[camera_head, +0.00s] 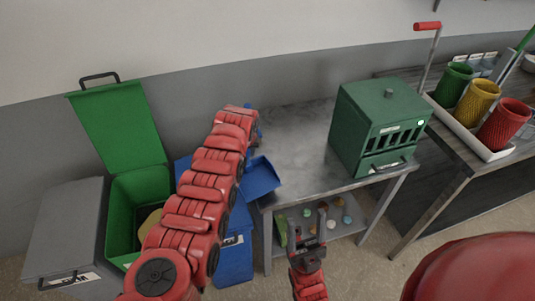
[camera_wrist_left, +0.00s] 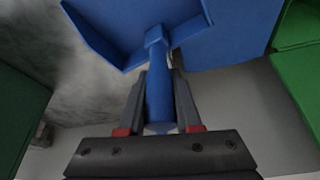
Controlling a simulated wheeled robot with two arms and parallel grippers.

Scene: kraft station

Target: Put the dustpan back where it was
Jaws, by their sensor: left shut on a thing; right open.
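The blue dustpan (camera_head: 262,178) is held in the air by the front left corner of the metal table, beside the blue bin. In the left wrist view its pan (camera_wrist_left: 130,30) is at the top and its handle (camera_wrist_left: 159,95) runs down between the fingers. My left gripper (camera_wrist_left: 160,88) is shut on the handle. In the head view my left arm hides most of this gripper and the handle. My right gripper (camera_head: 308,224) is open and empty, in front of the table's lower shelf.
A blue bin (camera_head: 234,262) stands partly behind my left arm, beside an open green bin (camera_head: 120,215) and a grey bin (camera_head: 62,235). A green box-shaped machine (camera_head: 375,125) stands on the metal table (camera_head: 290,135). Coloured baskets (camera_head: 478,103) are at right.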

